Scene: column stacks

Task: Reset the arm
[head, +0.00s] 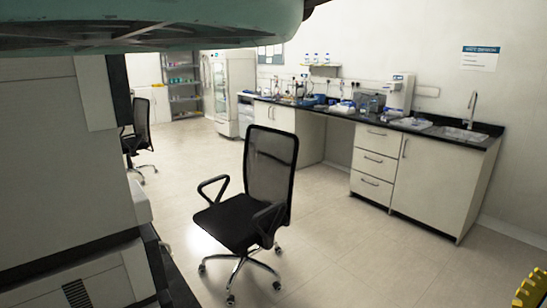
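My gripper is not visible in the head view, so its opening and anything it might hold cannot be seen. I cannot make out my arm for certain. A large teal rounded shape (150,35) with a dark underside crosses the top left, very close to the camera; I cannot tell what it is. A small yellow toothed piece (533,290) shows at the lower right corner, cut off by the frame edge; I cannot tell what it belongs to.
A black swivel chair (268,165) stands mid-floor. A second chair (138,128) is farther left. A dark-topped bench (372,163) with a sink runs along the right wall. A pale cabinet-like unit (60,170) fills the near left. The floor (350,250) right of the chair is clear.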

